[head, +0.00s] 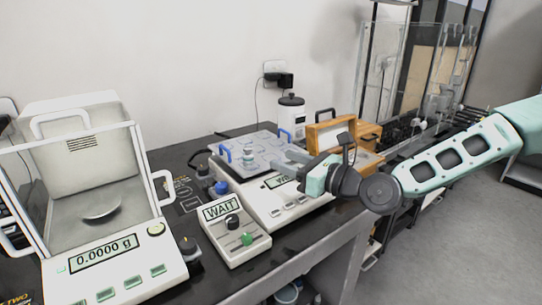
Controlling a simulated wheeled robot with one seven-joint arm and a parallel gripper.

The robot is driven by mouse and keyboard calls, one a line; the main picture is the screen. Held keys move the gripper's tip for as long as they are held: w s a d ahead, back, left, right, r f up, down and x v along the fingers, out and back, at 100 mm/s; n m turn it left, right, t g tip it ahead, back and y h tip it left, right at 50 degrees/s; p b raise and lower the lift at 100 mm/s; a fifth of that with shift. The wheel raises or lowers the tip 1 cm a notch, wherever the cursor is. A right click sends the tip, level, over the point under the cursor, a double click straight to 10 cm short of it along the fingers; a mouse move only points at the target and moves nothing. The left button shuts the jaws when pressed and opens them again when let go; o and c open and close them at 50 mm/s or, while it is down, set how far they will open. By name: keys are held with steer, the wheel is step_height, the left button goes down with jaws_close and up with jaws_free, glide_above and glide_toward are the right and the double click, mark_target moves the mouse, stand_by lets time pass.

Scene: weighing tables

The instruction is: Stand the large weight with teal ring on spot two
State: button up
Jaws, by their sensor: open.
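A small weight with a teal ring (249,156) stands on the pale grey tray (262,148) at mid-picture; it appears to be the large weight, but it is too small to be sure. My gripper (281,163) is open and reaches in from the right, low over the tray's right side. Its fingers point left toward the weight, with a visible gap between them. Nothing shows between the fingers. Orange lettering that seems to read "TWO" (16,299) shows at the lower left corner; the spot itself is mostly out of view.
A glass-fronted balance (125,270) reading 0.0000 g stands at left. A box with a "WAIT" display (236,243) and knobs stands near the dark table's front edge. A blue-topped object (220,187) stands left of the tray. A wooden case (325,133) lies behind my gripper.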

steer(key=s+a+f+n+g, duration=0.1)
steer(key=s+f+n+g, duration=0.1)
steer(key=s+n, duration=0.1)
steer(key=s+a+f+n+g+h, duration=0.1)
steer(key=s+f+n+g, duration=0.1)
steer(key=s+f+n, duration=0.1)
steer(key=s+a+f+n+g+h, duration=0.1)
steer(key=s+f+n+g, duration=0.1)
steer(key=s+n, duration=0.1)
steer(key=shift+s+a+f+n, duration=0.2)
steer(key=shift+s+n, duration=0.05)
steer(key=shift+n, duration=0.05)
steer(key=s+d+f+n+g+h, duration=0.1)
steer(key=s+f+n+g+h, duration=0.25)
steer(key=s+n, duration=0.3)
steer(key=s+d+r+n+g+h, duration=0.1)
steer(key=s+d+r+n+h, duration=0.2)
steer(key=s+n, duration=0.5)
steer(key=s+d+r+n+g+h, duration=0.1)
steer(key=s+d+r+n+h, duration=0.3)
steer(key=s+d+n, duration=0.3)
steer(key=shift+s+d+n+h, duration=0.2)
steer(key=shift+s+n+h, duration=0.15)
steer(key=shift+s+n, duration=0.8)
steer(key=shift+w+r, duration=0.2)
step_height(320, 180, up, 9)
steer(key=p, duration=0.9)
steer(key=shift+r+p, duration=0.15)
steer(key=shift+p, duration=0.15)
